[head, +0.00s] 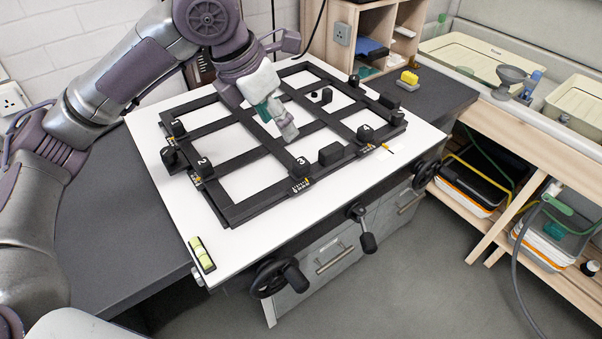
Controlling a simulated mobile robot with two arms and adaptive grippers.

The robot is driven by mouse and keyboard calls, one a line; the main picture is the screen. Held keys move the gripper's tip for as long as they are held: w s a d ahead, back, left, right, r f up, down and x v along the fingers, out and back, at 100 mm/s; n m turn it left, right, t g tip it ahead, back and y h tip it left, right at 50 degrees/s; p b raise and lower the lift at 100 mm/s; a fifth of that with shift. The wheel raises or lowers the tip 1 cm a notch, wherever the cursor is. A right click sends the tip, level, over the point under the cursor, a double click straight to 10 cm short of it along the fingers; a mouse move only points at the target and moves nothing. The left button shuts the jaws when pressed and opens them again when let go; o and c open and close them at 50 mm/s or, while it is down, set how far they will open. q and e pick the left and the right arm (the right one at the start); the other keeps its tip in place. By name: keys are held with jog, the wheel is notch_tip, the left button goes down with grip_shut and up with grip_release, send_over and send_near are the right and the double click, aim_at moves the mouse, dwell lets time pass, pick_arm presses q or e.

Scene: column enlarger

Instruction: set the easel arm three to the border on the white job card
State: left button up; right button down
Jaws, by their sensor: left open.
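The black four-arm easel (243,212) lies on a white baseboard (150,150), with numbered tabs on its arms. The arm three tab (301,166) is at the front middle edge, beside a small marked scale with yellow on it. Tab 1 (178,127) and tab 2 (204,165) are on the left, tab 4 (365,132) on the right. My left gripper (286,127) is open and points down over the middle of the easel, behind tab 3 and apart from it. No writing on a white job card can be read. My right gripper is not in view.
Black handwheels (270,278) and a crank handle (366,240) stick out below the baseboard's front. A yellow-green level (202,254) lies at its near left corner. A wooden shelf unit (345,40) stands behind. Trays (480,55) and a funnel (509,77) are at right.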

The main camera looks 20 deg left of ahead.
aim_at(301, 161)
pick_arm(q)
jog(key=p+x, duration=0.1)
jog(key=x, duration=1.2)
jog(key=shift+w+f, duration=0.15)
jog(key=shift+f, duration=0.15)
jog(key=shift+c, duration=0.3)
grip_shut()
jog(key=shift+r+p, duration=0.1)
jog(key=shift+p, duration=0.25)
